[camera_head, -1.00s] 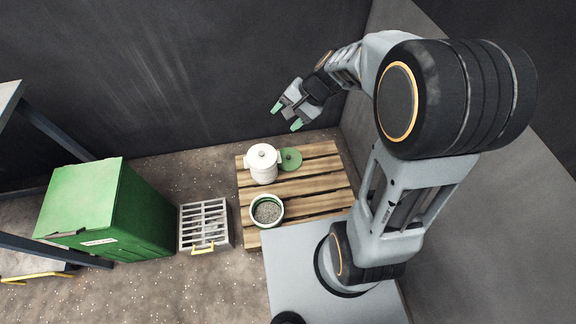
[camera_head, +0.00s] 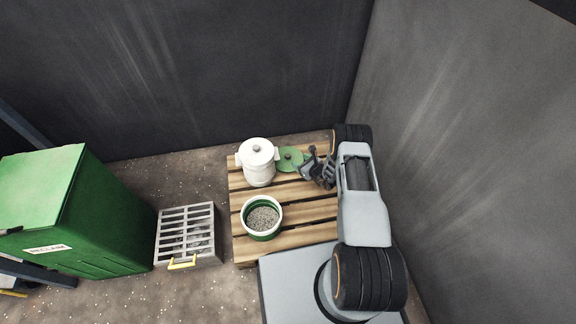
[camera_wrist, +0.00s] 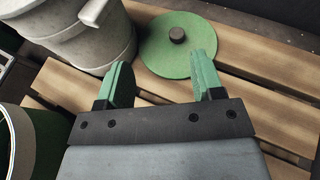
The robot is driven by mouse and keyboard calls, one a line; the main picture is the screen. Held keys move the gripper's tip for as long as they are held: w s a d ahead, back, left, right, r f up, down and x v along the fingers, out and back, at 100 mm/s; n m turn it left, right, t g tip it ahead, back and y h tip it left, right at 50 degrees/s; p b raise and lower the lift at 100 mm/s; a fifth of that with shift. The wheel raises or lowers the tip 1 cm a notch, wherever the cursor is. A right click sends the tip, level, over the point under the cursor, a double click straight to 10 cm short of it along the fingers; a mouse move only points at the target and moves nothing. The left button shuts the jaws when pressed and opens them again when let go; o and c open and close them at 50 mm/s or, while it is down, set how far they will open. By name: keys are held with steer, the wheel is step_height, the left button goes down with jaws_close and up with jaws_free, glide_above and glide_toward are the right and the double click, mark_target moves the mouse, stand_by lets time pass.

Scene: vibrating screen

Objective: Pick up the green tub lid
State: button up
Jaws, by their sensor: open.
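The green tub lid (camera_head: 290,159) is a flat green disc with a dark knob at its middle. It lies on the wooden pallet beside the white lidded pot. In the wrist view the lid (camera_wrist: 181,46) is just beyond my fingertips, with its knob (camera_wrist: 177,35) facing up. My gripper (camera_head: 306,160) is low over the pallet, at the right side of the lid. In the wrist view my gripper (camera_wrist: 160,72) has its two green fingers apart and nothing between them. Whether a fingertip touches the lid's near edge I cannot tell.
The white pot (camera_head: 258,165) stands close to the lid's left. A grey grated box (camera_head: 188,235) and a green bin (camera_head: 75,225) are to the left. Walls close off the back and right.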

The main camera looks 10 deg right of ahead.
steer(key=m+h+b, duration=0.1)
steer(key=b, duration=0.1)
glide_toward(289, 156)
steer(key=shift+w+a+f+t+b, duration=0.3)
steer(key=shift+w+a+f+b, duration=0.5)
steer(key=shift+b, duration=0.3)
steer(key=shift+w+a+f+m+b, duration=0.25)
steer(key=shift+w+a+m+b, duration=0.05)
steer(key=shift+w, duration=0.3)
steer(key=b+x, duration=0.3)
steer(key=x, duration=0.1)
steer(key=shift+w+d+f+b, duration=0.1)
steer(key=shift+w+b, duration=0.25)
steer(key=shift+w, duration=0.3)
steer(key=shift+c, duration=0.4)
steer(key=c, duration=0.9)
